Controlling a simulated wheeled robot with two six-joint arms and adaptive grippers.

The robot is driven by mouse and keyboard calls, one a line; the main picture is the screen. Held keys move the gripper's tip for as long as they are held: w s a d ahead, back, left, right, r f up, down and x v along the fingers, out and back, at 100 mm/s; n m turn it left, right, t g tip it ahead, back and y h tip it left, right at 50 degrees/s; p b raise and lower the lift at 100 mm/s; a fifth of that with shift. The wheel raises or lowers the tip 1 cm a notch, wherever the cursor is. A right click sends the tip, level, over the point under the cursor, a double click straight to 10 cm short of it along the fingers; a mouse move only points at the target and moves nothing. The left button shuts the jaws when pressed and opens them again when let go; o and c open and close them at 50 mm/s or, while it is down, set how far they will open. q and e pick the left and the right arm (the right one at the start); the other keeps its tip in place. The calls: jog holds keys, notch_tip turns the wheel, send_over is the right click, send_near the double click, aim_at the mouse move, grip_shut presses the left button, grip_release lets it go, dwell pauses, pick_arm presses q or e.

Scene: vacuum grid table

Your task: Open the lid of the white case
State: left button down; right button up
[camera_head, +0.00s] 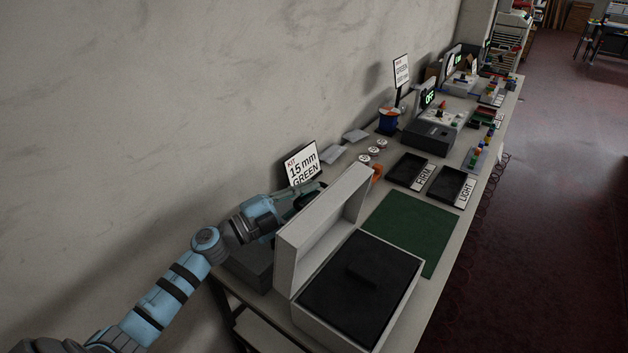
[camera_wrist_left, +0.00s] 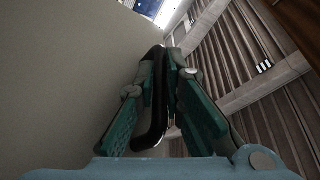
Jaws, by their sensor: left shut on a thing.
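The white case (camera_head: 318,326) stands open at the near end of the table. Its lid (camera_head: 322,218) stands about upright along the left side. Black foam (camera_head: 345,307) with a raised dark block (camera_head: 376,268) fills the case. My left gripper (camera_head: 298,200) is behind the lid, on its wall side, and its fingertips are partly hidden there. In the left wrist view my left gripper (camera_wrist_left: 167,65) is shut on a dark, rounded, handle-like part (camera_wrist_left: 154,110) beside a plain pale surface. My right gripper is not in view.
A sign (camera_head: 302,163) reading 15 mm GREEN stands by the wall. A dark grey box (camera_head: 248,268) sits under my left arm.

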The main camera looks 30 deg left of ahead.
pick_arm(q)
jog(key=shift+a+f, duration=0.1)
jog(key=shift+a, duration=0.25)
jog(key=c, duration=2)
grip_release()
jog(key=shift+o, duration=0.2)
jog(key=shift+s+d, duration=0.15)
jog(key=shift+s, duration=0.05)
jog(key=v, duration=1.2)
jog(key=shift+c, duration=0.4)
